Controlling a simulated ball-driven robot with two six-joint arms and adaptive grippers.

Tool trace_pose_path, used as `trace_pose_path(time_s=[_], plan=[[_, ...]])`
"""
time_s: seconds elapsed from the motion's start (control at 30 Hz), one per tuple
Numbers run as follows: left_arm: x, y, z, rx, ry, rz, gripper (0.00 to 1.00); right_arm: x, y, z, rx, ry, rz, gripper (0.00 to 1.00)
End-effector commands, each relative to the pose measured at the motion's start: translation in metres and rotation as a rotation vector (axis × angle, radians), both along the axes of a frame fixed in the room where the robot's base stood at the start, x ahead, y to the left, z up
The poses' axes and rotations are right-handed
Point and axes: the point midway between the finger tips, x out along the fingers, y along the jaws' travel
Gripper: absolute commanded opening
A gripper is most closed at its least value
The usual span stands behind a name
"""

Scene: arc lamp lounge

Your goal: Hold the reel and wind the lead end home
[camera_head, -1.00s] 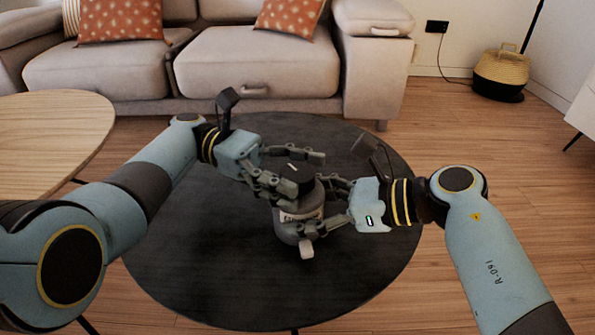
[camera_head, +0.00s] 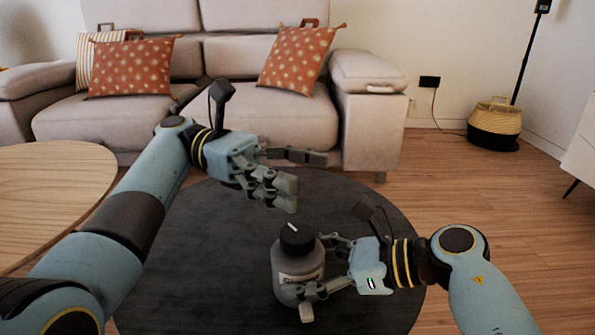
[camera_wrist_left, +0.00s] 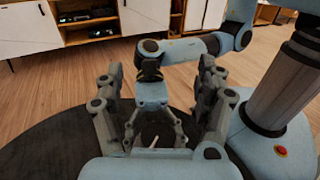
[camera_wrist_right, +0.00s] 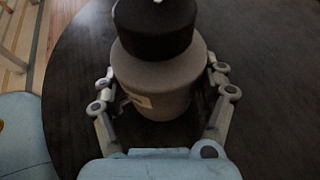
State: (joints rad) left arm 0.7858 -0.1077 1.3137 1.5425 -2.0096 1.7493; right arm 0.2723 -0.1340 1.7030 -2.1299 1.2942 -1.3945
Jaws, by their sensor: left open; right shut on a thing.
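The reel (camera_head: 290,268) is a grey rounded body with a pale label and a black knob (camera_head: 296,238) on top that has a white mark. It stands upright on the dark round table. My right gripper (camera_head: 316,272) is shut around the grey body, one finger on each side; the right wrist view shows the body (camera_wrist_right: 165,85) between the fingers. My left gripper (camera_head: 303,177) is open and empty, above and behind the knob, apart from it. In the left wrist view its fingers (camera_wrist_left: 160,100) are spread. I cannot clearly make out a lead end.
The dark round table (camera_head: 200,270) is otherwise clear. A wooden round table (camera_head: 45,190) stands at the left. A beige sofa (camera_head: 250,125) with orange cushions is behind. A basket (camera_head: 495,125) stands on the floor at the back right.

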Motion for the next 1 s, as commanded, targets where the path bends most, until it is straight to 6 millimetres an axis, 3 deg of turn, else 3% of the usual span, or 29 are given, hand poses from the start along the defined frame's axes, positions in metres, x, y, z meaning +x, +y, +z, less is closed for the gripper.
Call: trace_pose_path(time_s=[0.17,0.27,0.33,0.5,0.7,0.87,1.0], plan=[[0.003,-0.001,0.001,-0.01,-0.01,0.015,0.72,0.0,0.0,-0.001,-0.002,-0.001,-0.001,0.25],[0.017,-0.006,0.013,-0.068,-0.053,0.091,0.72,0.0,0.0,-0.001,-0.002,-0.001,-0.001,0.25],[0.031,0.003,0.016,-0.111,-0.091,0.2,0.72,0.0,0.0,-0.001,-0.002,-0.001,-0.001,0.25],[0.037,0.063,-0.028,-0.138,-0.104,0.518,0.72,0.0,0.0,-0.001,-0.002,-0.001,-0.001,0.25],[0.002,0.112,-0.082,-0.057,-0.044,0.643,0.72,0.0,0.0,-0.001,-0.002,0.001,0.0,0.25],[-0.019,0.119,-0.105,-0.014,-0.001,0.64,0.72,0.0,0.0,-0.001,-0.002,0.001,0.0,0.25],[-0.017,0.101,-0.106,-0.017,0.004,0.64,0.72,0.0,0.0,-0.001,-0.002,0.001,0.0,0.25]])
